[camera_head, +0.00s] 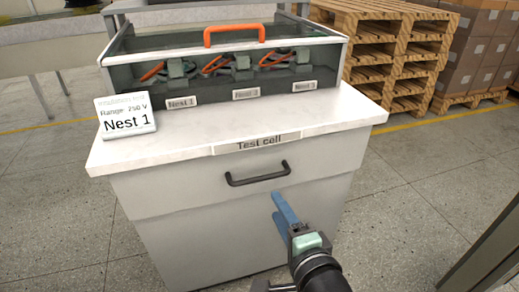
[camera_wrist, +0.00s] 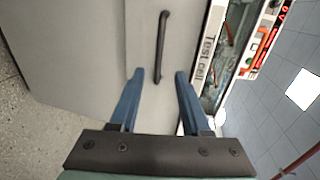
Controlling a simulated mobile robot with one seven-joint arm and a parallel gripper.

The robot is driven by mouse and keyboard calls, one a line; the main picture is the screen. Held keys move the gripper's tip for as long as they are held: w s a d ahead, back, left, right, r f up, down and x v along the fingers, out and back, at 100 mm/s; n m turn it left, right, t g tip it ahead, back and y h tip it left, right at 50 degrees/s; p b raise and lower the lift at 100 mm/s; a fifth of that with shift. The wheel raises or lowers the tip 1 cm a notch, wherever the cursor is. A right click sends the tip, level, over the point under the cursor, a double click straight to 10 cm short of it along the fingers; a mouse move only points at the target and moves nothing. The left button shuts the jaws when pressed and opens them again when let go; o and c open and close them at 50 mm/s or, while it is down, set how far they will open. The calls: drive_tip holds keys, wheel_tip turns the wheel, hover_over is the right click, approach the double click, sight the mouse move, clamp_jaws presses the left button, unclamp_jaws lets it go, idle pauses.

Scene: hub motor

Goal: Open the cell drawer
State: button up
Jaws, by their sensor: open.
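The cell drawer (camera_head: 190,193) is a pale grey front under the white top of the test cell, and it looks closed. Its dark bar handle (camera_head: 258,174) lies across the drawer front in the head view. In the wrist view the handle (camera_wrist: 161,47) stands upright in the picture, ahead of and between the fingertips. My gripper (camera_head: 281,209) has blue fingers and is below and slightly right of the handle. In the wrist view my gripper (camera_wrist: 156,76) is open and empty, with the fingers apart from the handle.
A clear case with an orange handle (camera_head: 234,31) stands on the white worktop (camera_head: 190,135), holding labelled nests. A "Nest 1" sign (camera_head: 126,118) is at its left. Wooden pallets (camera_head: 385,50) and boxes (camera_head: 478,50) stand behind right. The floor right of the cell is clear.

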sight(261, 180)
drive_tip(key=shift+b+x, duration=2.85)
drive_tip(key=shift+x, duration=3.55)
drive_tip(key=shift+c, duration=0.2)
clamp_jaws()
